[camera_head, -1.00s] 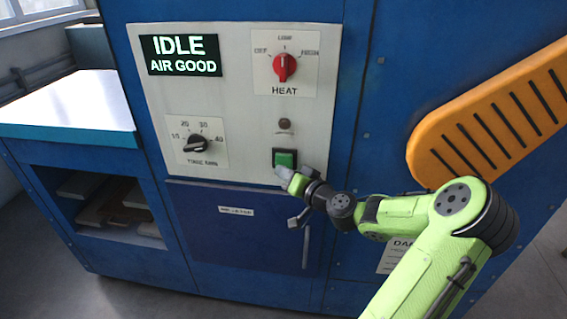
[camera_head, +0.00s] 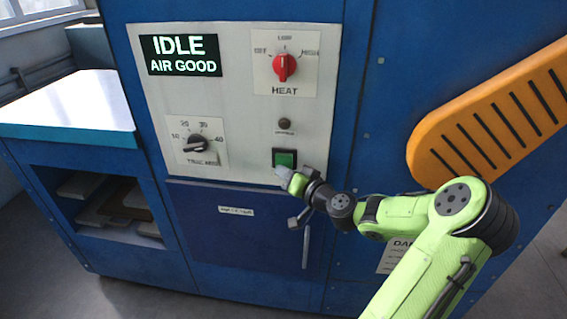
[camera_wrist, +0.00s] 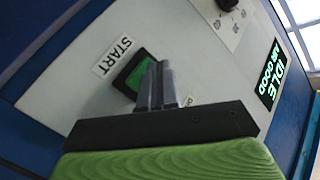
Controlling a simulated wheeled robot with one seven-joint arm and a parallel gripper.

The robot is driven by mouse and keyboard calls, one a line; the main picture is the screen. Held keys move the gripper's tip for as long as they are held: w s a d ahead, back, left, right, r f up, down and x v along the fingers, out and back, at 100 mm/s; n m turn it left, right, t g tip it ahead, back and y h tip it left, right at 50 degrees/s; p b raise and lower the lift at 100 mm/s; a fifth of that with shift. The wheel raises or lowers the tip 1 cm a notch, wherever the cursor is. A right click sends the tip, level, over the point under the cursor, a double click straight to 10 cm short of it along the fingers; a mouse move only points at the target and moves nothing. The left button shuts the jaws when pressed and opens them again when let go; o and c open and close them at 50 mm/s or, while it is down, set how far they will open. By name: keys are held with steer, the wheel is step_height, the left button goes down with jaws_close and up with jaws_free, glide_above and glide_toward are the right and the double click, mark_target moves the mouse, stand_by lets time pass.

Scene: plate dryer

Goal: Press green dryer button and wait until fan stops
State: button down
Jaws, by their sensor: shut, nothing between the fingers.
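The green button (camera_head: 285,159) sits in a dark square frame low on the right of the pale control panel (camera_head: 236,120). My gripper (camera_head: 284,174) is shut and empty, its tips at the lower edge of the button. In the wrist view the shut fingers (camera_wrist: 157,78) overlap the right side of the green button (camera_wrist: 133,75), beside a START label (camera_wrist: 114,56). Whether the tips touch it cannot be told. The display (camera_head: 183,54) reads IDLE, AIR GOOD. A small round lamp (camera_head: 284,124) above the button looks dark.
A red HEAT knob (camera_head: 285,67) points up and a black timer knob (camera_head: 195,143) sits lower left. Below is a blue door (camera_head: 240,225) with a handle. An orange slotted guard (camera_head: 490,115) is at right, a pale worktop (camera_head: 70,105) at left.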

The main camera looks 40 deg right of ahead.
steer(key=shift+w, duration=0.1)
steer(key=shift+w+d, duration=0.15)
steer(key=shift+d, duration=0.15)
steer(key=shift+w+d, duration=0.3)
steer(key=shift+d, duration=0.1)
stand_by(0.6)
stand_by(0.4)
steer(key=shift+s+a+b, duration=0.35)
steer(key=shift+s+a, duration=0.2)
steer(key=shift+a, duration=0.2)
steer(key=s+a, duration=0.1)
steer(key=a, duration=0.1)
steer(key=s+a+b, duration=0.1)
steer(key=s+a, duration=0.1)
steer(key=shift+b, duration=0.3)
stand_by(0.4)
